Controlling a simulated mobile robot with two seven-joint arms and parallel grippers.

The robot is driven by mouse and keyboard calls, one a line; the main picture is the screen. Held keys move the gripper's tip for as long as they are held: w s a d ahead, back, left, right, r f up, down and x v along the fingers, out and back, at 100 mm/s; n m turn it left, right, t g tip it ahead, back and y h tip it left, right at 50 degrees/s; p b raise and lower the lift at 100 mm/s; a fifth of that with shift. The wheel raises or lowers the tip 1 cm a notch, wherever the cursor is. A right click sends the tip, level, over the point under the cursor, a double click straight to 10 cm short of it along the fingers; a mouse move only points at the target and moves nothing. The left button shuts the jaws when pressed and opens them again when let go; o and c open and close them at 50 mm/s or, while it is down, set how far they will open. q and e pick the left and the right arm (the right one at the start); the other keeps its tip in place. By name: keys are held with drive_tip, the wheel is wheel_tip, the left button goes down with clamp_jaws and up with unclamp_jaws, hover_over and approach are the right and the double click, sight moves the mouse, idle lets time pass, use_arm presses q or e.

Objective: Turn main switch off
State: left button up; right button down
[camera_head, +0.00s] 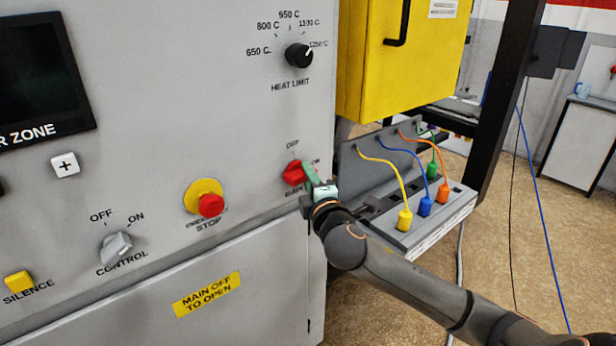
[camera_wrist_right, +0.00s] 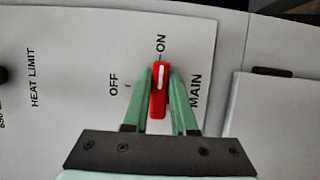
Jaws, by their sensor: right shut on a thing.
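The main switch is a red knob (camera_head: 292,174) at the lower right of the grey panel in the head view, with OFF printed above it. My right gripper (camera_head: 308,172) comes in from the right, its green fingers at the knob. In the right wrist view the red knob (camera_wrist_right: 159,92) sits between the two green fingers of my right gripper (camera_wrist_right: 161,80), which is shut on it. The knob's white line points at the ON mark; OFF is to the left. The fingers partly hide the knob and its labels in the head view. My left gripper is not in view.
A red emergency stop (camera_head: 210,205) on a yellow base and the grey control knob (camera_head: 117,246) are left of the switch. The heat limit knob (camera_head: 299,56) is above. A grey box (camera_head: 430,222) with coloured plugs and cables stands right, close behind my right arm.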

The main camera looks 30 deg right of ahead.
drive_tip(key=shift+n, duration=0.4)
drive_tip(key=n+t+b, duration=0.1)
drive_tip(key=n, duration=0.2)
drive_tip(key=shift+n+t, duration=0.4)
drive_tip(key=n+t+b, duration=0.1)
drive_tip(key=n, duration=0.1)
drive_tip(key=n+y+b, duration=0.1)
drive_tip(key=n, duration=0.2)
drive_tip(key=shift+a+r+t, duration=0.1)
drive_tip(key=shift+t, duration=0.3)
drive_tip(key=n+t+y+b, duration=0.1)
drive_tip(key=n+y, duration=0.1)
drive_tip(key=n, duration=0.3)
drive_tip(key=shift+a+b, duration=0.1)
drive_tip(key=shift+b, duration=0.3)
drive_tip(key=n+y+b, duration=0.1)
drive_tip(key=n, duration=0.1)
drive_tip(key=n+y, duration=0.2)
drive_tip(key=n, duration=0.1)
drive_tip(key=shift+a+r+n+t+b, duration=0.1)
drive_tip(key=shift+a+n+t+b, duration=0.05)
drive_tip(key=shift+n+t+b, duration=0.2)
drive_tip(key=shift+n+y, duration=0.6)
drive_tip(key=shift+n, duration=0.25)
drive_tip(key=shift+r+n+b, duration=0.1)
drive_tip(key=shift+n+b, duration=0.2)
drive_tip(key=shift+n, duration=0.1)
drive_tip(key=c, duration=0.7)
unclamp_jaws()
